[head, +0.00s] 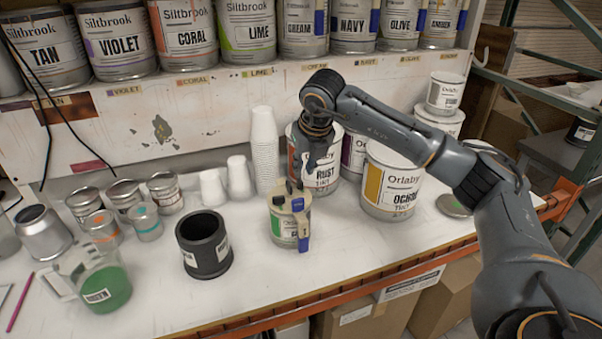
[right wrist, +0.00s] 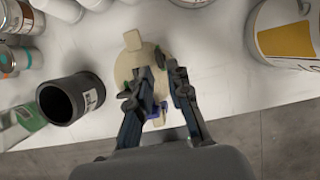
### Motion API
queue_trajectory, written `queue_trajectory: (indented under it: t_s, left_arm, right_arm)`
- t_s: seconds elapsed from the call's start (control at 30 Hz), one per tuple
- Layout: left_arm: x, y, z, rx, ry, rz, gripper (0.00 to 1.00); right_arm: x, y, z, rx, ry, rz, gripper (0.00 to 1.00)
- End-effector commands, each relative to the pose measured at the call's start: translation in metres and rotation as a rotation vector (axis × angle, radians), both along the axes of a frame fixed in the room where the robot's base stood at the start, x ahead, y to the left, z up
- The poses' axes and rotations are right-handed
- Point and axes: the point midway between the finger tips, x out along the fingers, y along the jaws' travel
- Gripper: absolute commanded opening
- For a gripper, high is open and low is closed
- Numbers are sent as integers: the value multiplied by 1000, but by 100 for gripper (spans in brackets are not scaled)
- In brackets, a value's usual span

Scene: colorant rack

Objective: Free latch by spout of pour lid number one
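A small can with a beige pour lid (head: 290,205) stands upright near the middle of the bench. Blue parts (head: 303,243) show at its front, and dark clips sit around the rim. I cannot read a number on the lid, or tell which part is the latch by the spout. Whether the fingers touch anything is unclear. The fingers partly hide the lid. My left gripper is out of view.
A black cylinder (head: 205,250) stands left of the can, with a green-filled beaker (head: 105,285) beyond. White cups (head: 264,150) and large Rust (head: 325,175) and Ochre (head: 390,190) cans stand behind. Bare bench lies in front of the can, up to the orange edge (head: 345,297).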

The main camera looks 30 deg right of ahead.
Motion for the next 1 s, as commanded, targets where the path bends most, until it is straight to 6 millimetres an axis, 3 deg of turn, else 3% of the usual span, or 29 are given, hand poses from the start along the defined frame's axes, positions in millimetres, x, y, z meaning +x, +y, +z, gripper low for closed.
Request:
queue_trajectory:
  t_s: [0.13,0.33,0.67,0.77,1.0]
  left_arm:
    - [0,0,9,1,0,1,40]
    - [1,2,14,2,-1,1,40]
    - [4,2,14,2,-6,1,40]
    - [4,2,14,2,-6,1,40]
    - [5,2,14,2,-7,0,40]
  right_arm:
    - [9,-2,-24,0,4,0,18]
    - [18,-3,-43,1,1,0,18]
    - [19,-3,-47,1,-1,2,18]
    - [19,-3,-47,1,-1,2,2]
    - [19,-3,-47,2,-1,3,0]
